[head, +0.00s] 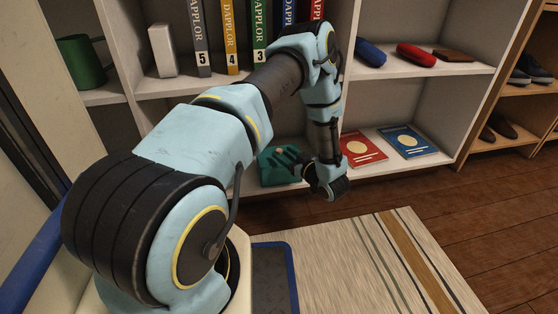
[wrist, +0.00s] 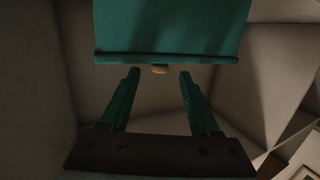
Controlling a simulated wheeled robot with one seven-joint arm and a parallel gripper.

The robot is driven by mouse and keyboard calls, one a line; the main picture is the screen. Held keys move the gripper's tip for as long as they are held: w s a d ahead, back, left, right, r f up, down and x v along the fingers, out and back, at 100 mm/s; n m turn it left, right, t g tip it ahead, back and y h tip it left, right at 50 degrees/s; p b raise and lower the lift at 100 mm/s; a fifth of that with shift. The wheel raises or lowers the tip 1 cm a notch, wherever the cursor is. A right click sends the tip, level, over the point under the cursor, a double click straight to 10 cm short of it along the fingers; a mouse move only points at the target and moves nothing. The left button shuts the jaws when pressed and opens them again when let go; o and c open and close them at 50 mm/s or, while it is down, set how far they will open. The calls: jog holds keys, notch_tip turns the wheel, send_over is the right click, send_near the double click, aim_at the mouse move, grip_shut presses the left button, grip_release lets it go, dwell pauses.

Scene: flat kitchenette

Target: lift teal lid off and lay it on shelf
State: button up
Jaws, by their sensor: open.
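A teal box-like thing with the teal lid (head: 268,172) sits on the bottom shelf in the head view, partly hidden by my gripper. In the wrist view a broad teal surface (wrist: 170,25) with a straight lip fills the top. A small tan knob (wrist: 160,70) shows just below that lip. My gripper (wrist: 159,75) is open and empty, its two teal fingers spread on either side of the knob, apart from it. In the head view my gripper (head: 296,162) is at the right side of the teal thing. I cannot tell where the lid meets its box.
The bottom shelf (head: 385,172) holds a red book (head: 362,150) and a blue book (head: 408,141) right of my gripper. Above are binders (head: 230,40), a blue case (head: 370,53) and a red case (head: 416,55). A striped rug (head: 345,265) lies in front.

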aim_at(280, 150)
jog(key=shift+b+x, duration=0.8)
jog(key=shift+x, duration=1.15)
jog(key=shift+c, duration=0.3)
grip_shut()
